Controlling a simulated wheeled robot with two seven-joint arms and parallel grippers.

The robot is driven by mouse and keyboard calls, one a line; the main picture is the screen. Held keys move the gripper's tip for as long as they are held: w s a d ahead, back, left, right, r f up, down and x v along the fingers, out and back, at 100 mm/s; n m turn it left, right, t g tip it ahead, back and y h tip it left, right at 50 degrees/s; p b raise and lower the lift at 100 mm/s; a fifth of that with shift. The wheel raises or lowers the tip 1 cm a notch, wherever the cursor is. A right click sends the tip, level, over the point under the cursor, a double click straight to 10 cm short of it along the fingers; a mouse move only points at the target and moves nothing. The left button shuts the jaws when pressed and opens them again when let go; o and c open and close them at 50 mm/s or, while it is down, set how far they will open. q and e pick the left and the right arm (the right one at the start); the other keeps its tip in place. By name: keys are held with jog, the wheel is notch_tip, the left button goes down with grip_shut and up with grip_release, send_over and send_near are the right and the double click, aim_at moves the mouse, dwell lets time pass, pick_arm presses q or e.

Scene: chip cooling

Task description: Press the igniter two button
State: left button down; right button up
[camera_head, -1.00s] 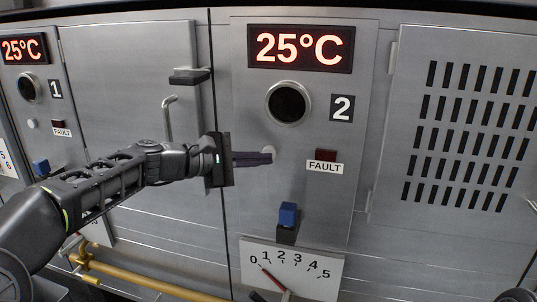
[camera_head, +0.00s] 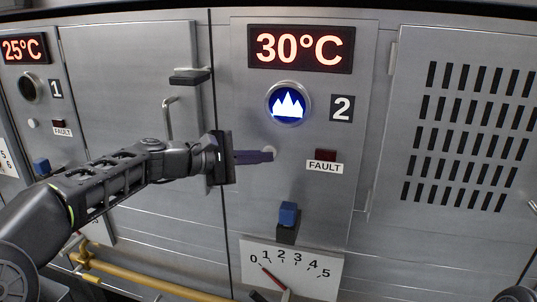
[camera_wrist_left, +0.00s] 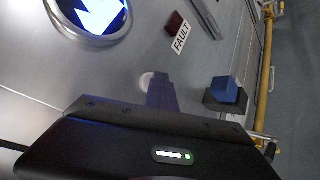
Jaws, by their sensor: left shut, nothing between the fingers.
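The igniter two button (camera_head: 269,150) is a small pale round button on panel 2, left of the dark red fault lamp (camera_head: 325,155). My left gripper (camera_head: 270,157) is shut and empty, its fingertips at the button and covering much of it. In the left wrist view the fingers (camera_wrist_left: 161,92) reach the pale button (camera_wrist_left: 147,80), and only part of its rim shows. The round indicator (camera_head: 288,103) above is lit blue with a white flame symbol. The display (camera_head: 301,48) above it reads 30°C. I cannot make out my right gripper.
A blue knob (camera_head: 288,213) and a 0 to 5 gauge (camera_head: 291,268) are below the button. Panel 1 at the left has a 25°C display (camera_head: 25,49) and a dark indicator (camera_head: 29,88). A yellow pipe (camera_head: 150,283) runs low in front. A door handle (camera_head: 168,118) sticks out behind my left arm.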

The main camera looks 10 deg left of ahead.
pick_arm(q)
jog(key=shift+f, duration=0.1)
jog(key=shift+s+b, duration=0.6)
jog(key=shift+s, duration=0.2)
jog(key=shift+s+a, duration=0.1)
jog(key=s+b, duration=0.2)
jog(key=s, duration=0.3)
jog(key=shift+a+b, duration=0.1)
jog(key=shift+b, duration=0.3)
jog(key=shift+w, duration=0.1)
